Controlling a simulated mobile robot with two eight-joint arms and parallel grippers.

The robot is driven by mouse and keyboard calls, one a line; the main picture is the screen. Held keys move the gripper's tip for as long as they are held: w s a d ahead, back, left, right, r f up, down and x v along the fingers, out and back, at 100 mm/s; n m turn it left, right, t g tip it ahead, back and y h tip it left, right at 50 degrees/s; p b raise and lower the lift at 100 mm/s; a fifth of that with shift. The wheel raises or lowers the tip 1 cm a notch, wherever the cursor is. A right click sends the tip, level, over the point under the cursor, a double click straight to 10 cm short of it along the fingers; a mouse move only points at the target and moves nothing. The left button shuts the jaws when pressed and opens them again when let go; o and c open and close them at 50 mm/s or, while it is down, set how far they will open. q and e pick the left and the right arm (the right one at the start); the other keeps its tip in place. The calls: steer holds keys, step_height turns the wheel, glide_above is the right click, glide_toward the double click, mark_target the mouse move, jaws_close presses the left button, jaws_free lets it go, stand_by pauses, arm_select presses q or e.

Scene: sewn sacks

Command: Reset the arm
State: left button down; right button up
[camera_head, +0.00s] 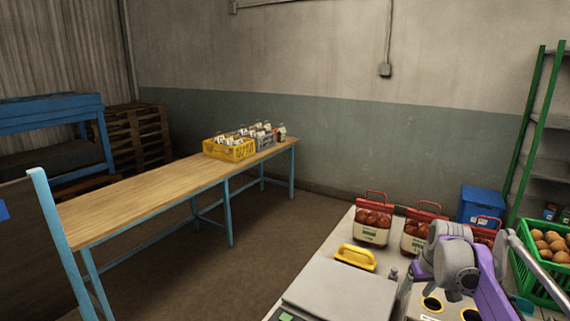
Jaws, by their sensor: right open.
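My right arm, grey and purple, reaches in at the lower right, over the right end of the pale table (335,245). Its gripper (412,280) is open, beside the grey flat-topped device (340,290) on that table. The fingertips are small and partly hidden by my own arm links, and I see nothing held between them. My left gripper is not in view.
Red-topped sacks with handles (372,222) stand along the pale table's back, near a yellow-handled item (355,257). A green crate of round brown goods (525,265) and a blue bin (480,203) are at right. A long wooden table (150,195) bears a yellow crate (228,150).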

steer(key=s+a+f+t, duration=0.1)
steer(key=s+a+f, duration=0.1)
steer(key=s+a, duration=1.1)
steer(key=s+a+f, duration=0.1)
steer(key=s+f, duration=0.3)
steer(key=s, duration=0.4)
steer(key=s+a+f+t, duration=0.1)
steer(key=s+f, duration=0.3)
steer(key=s, duration=0.3)
steer(key=shift+s+a+f, duration=0.35)
